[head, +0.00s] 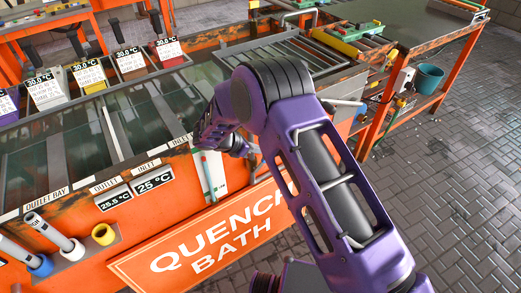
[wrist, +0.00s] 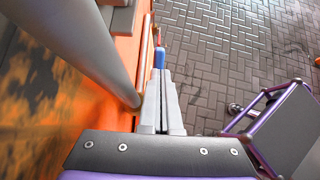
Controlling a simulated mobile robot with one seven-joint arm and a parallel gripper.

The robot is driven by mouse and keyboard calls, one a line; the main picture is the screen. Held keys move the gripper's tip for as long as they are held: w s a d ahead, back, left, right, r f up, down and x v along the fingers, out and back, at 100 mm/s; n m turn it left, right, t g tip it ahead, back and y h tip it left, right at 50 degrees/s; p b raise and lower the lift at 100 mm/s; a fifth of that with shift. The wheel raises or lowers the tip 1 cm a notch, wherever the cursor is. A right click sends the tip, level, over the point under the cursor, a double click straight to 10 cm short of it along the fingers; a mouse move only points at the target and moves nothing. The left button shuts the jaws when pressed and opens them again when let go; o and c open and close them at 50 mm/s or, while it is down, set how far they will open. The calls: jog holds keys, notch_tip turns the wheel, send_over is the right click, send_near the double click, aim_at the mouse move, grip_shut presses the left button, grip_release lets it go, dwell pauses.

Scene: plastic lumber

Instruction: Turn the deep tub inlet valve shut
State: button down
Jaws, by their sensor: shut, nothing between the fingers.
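My gripper (wrist: 161,90) is shut and empty, its two grey fingers together in the wrist view. Just beyond the fingertips is a small blue part (wrist: 160,58) with a red piece above it, close to the orange tub wall. It may be the inlet valve's handle; I cannot tell whether the fingers touch it. A thick grey pipe (wrist: 85,45) runs along the wall left of the fingers. My arm covers part of the bath's front, and I cannot make out the valve there.
Several pipe stubs, one with a blue collar (head: 40,265), stand at the bath's lower left. A white gauge panel (head: 212,178) is on its front. A workbench (head: 430,40) and a teal bucket (head: 428,78) are at the right. The brick floor (head: 440,180) there is clear.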

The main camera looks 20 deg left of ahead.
jog(key=w+d+r+p+v, duration=0.1)
jog(key=r+v, duration=0.1)
jog(key=v, duration=1)
jog(key=d+m+g+y+p, duration=0.1)
jog(key=d+m+y, duration=0.15)
jog(key=m, duration=0.65)
jog(key=d+m+g+y+p, duration=0.15)
jog(key=m+y, duration=0.25)
jog(key=m, duration=0.5)
jog(key=shift+w+d+r+b+x, duration=0.15)
jog(key=shift+w+d+x, duration=0.2)
jog(key=shift+x, duration=1.7)
jog(key=shift+w+d+r+b+x, duration=0.15)
jog(key=shift+d+x, duration=0.3)
jog(key=shift+x, duration=1.65)
jog(key=shift+w+d+b+x, duration=0.1)
jog(key=shift+w+d+x, duration=0.3)
jog(key=shift+x, duration=1.65)
jog(key=shift+m, duration=0.3)
jog(key=shift+w+d+y+p, duration=0.1)
jog(key=shift+d+y+p, duration=0.05)
jog(key=shift+y+p, duration=0.25)
